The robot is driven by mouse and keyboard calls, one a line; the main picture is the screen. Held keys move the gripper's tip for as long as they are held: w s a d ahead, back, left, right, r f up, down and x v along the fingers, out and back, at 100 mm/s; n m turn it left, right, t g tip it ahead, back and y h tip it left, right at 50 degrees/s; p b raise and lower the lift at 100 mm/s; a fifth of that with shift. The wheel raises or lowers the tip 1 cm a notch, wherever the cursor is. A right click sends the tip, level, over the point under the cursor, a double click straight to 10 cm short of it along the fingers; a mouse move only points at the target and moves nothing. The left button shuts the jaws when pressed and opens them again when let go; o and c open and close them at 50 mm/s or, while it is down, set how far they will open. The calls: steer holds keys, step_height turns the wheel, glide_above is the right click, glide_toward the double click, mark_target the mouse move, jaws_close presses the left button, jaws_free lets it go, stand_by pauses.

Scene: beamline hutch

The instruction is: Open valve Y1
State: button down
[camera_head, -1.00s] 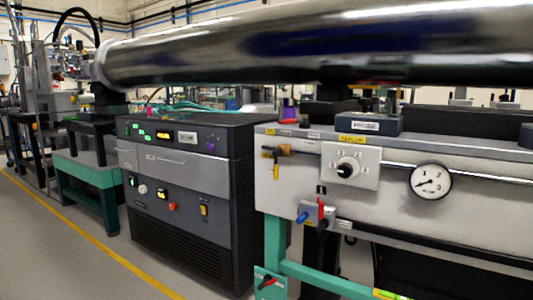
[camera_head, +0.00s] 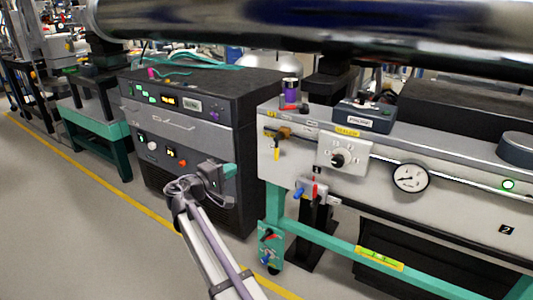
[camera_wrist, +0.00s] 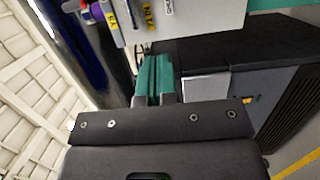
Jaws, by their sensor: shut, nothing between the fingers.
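No label reading Y1 is legible, so I cannot tell which valve is Y1. On the pale panel (camera_head: 380,165) in the head view is a brass valve with a yellow handle (camera_head: 277,153). Lower down is a valve with a red lever (camera_head: 315,188) and a blue end (camera_head: 299,194). A green plate below carries a red-and-black handle (camera_head: 267,237) and a blue one (camera_head: 266,258). My gripper (camera_head: 230,171), with teal fingers, is shut and empty before the dark cabinet, left of these valves. Its fingers (camera_wrist: 153,78) show in the wrist view, pointing toward the panel.
The dark cabinet (camera_head: 200,130) with lit buttons stands left of the panel. A large metal tube (camera_head: 330,25) runs overhead. A round gauge (camera_head: 410,178) and a black knob (camera_head: 338,160) are on the panel. A green rail (camera_head: 335,245) runs below. The floor (camera_head: 80,220) in front is clear.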

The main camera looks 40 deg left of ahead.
steer(key=shift+w, duration=0.1)
glide_toward(276, 154)
steer(key=w+a, duration=0.4)
steer(key=a, duration=0.1)
steer(key=shift+w+d+f, duration=0.2)
steer(key=shift+w+d, duration=0.65)
steer(key=shift+d, duration=0.05)
steer(key=shift+w+d+f, duration=0.2)
steer(key=shift+w+d, duration=0.7)
steer(key=shift+d, duration=0.05)
steer(key=shift+w+d, duration=0.1)
